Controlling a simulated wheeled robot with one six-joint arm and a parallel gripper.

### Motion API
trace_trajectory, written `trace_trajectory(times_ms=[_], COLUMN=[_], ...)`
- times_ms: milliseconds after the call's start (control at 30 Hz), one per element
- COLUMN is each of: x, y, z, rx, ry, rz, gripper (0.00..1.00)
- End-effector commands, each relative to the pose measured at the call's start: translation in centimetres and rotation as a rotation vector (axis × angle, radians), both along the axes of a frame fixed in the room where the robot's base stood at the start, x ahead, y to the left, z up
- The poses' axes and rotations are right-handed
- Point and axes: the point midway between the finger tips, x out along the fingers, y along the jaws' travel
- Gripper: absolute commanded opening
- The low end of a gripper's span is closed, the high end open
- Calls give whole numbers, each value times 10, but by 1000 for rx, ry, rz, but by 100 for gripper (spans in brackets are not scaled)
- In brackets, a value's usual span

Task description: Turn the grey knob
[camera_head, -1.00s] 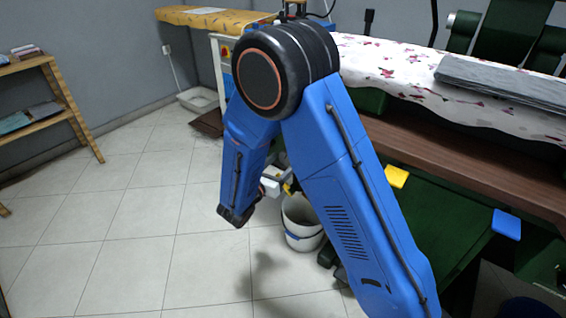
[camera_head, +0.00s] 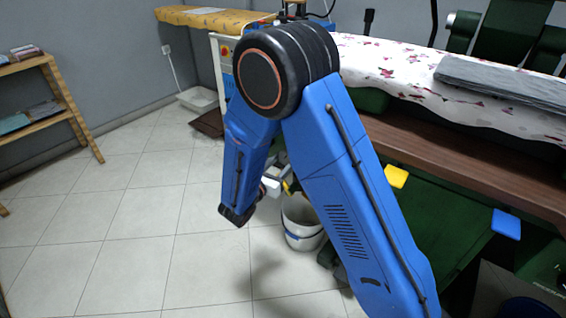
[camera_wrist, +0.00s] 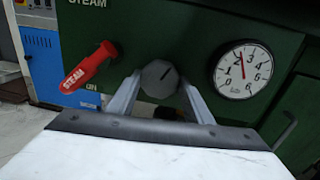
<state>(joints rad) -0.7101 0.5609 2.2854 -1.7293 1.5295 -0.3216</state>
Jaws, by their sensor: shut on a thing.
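The grey knob (camera_wrist: 158,78) is on the dark green panel (camera_wrist: 190,30) in the wrist view, with a dark pointer mark slanting to the upper right. My gripper (camera_wrist: 158,92) is shut on the knob, with one finger on each side of it. To the knob's left is a red handle (camera_wrist: 90,67) marked STEAM, tilted down to the left. To its right is a round white gauge (camera_wrist: 243,69) with a red needle.
A white bucket (camera_head: 302,224) stands on the tiled floor beside my arm. A yellow pedal (camera_head: 396,176) and a blue pedal (camera_head: 506,224) stick out below the brown shelf. A wooden rack (camera_head: 62,95) is at the left. The floor at left is clear.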

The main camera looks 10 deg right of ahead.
Motion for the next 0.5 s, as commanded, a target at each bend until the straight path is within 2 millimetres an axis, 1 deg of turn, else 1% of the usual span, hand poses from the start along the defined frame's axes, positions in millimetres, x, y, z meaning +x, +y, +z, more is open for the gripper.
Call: trace_trajectory(times_ms=[500], x=[1], y=[1], z=[-1], rx=[287], ry=[-288], rz=[1], gripper=[24])
